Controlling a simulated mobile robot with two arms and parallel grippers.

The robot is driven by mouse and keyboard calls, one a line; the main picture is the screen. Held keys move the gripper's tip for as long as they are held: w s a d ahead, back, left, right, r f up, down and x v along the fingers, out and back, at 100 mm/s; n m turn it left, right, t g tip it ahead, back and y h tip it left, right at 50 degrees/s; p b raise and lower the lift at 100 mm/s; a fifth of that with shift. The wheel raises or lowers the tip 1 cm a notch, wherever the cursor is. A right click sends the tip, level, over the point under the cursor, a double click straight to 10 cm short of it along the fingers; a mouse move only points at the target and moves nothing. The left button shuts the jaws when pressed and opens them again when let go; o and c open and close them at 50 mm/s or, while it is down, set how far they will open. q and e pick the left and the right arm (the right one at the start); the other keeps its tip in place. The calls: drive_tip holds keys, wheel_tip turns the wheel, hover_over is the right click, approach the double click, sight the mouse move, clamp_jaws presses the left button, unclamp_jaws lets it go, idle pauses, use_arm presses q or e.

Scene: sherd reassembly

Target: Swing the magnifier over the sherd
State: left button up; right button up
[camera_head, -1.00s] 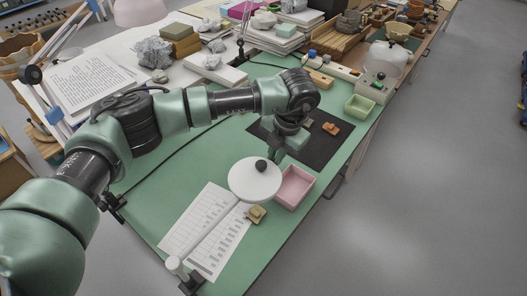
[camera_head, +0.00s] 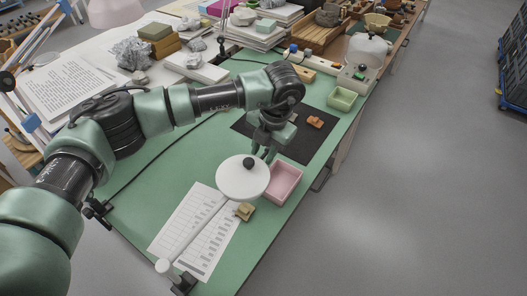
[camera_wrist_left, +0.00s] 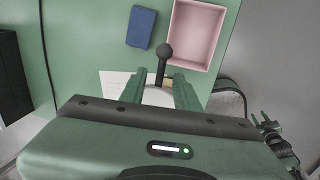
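The magnifier's round white head (camera_head: 235,184) with a dark ball knob (camera_head: 248,163) stands over the green table, beside the pink tray. An orange-brown sherd (camera_head: 315,122) lies on the black mat (camera_head: 290,148). My left gripper (camera_head: 264,156) points down just behind and right of the knob. In the left wrist view its fingers (camera_wrist_left: 158,88) are apart, with the dark knob (camera_wrist_left: 165,50) showing between and beyond them. They do not appear to grip it.
The pink tray (camera_head: 297,172) is right of the white head. A tan piece (camera_head: 245,211) lies beside printed sheets (camera_head: 182,217). A green tray (camera_head: 342,98) stands farther back. A blue block (camera_wrist_left: 141,27) shows in the wrist view. Books and stones crowd the back.

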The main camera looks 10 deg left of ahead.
use_arm(q)
wheel_tip(320, 180, up, 7)
drive_tip(key=d+b, duration=0.1)
drive_tip(key=shift+s+d+r+b, duration=0.15)
drive_tip(key=shift+s+d+b, duration=0.1)
drive_tip(key=shift+s+b, duration=0.05)
idle(0.4)
